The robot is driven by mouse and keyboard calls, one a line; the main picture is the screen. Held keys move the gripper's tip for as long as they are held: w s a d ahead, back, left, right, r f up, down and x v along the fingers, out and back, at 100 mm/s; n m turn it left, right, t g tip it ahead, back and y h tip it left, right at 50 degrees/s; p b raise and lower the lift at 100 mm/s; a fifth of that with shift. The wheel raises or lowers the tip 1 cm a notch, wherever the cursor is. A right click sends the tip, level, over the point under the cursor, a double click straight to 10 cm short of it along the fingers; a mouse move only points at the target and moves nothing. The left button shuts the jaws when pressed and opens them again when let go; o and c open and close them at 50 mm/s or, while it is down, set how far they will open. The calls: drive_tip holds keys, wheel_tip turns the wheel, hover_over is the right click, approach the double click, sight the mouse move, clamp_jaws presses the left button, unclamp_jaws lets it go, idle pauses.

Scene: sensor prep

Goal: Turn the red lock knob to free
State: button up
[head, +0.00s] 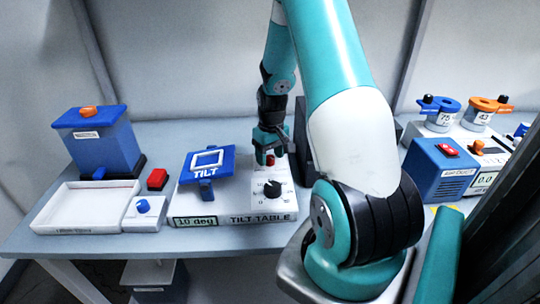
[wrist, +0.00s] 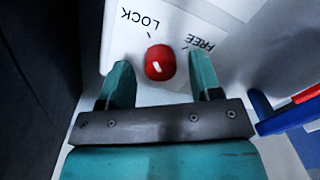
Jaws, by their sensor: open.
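The red lock knob (wrist: 159,62) sits on the white tilt-table housing (wrist: 240,12), with a LOCK label to its upper left and a FREE label to its right. A short white mark shows on the knob; I cannot tell which label it points to. My gripper (wrist: 158,72) is open, one finger on each side of the knob, with a visible gap on both sides. In the head view my gripper (head: 271,146) points down over the knob (head: 270,160) at the back of the tilt table (head: 235,208).
A black dial (head: 272,189) stands in front of the knob. The blue tilt plate (head: 207,162) is to the left, above a "10 deg" display (head: 195,221). A dark upright block (head: 305,140) stands close on the right. A white tray (head: 82,206) and blue bin (head: 103,140) are further left.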

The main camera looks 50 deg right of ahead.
drive_tip(key=shift+f, duration=0.35)
drive_tip(key=c, duration=0.9)
drive_tip(key=shift+c, duration=0.2)
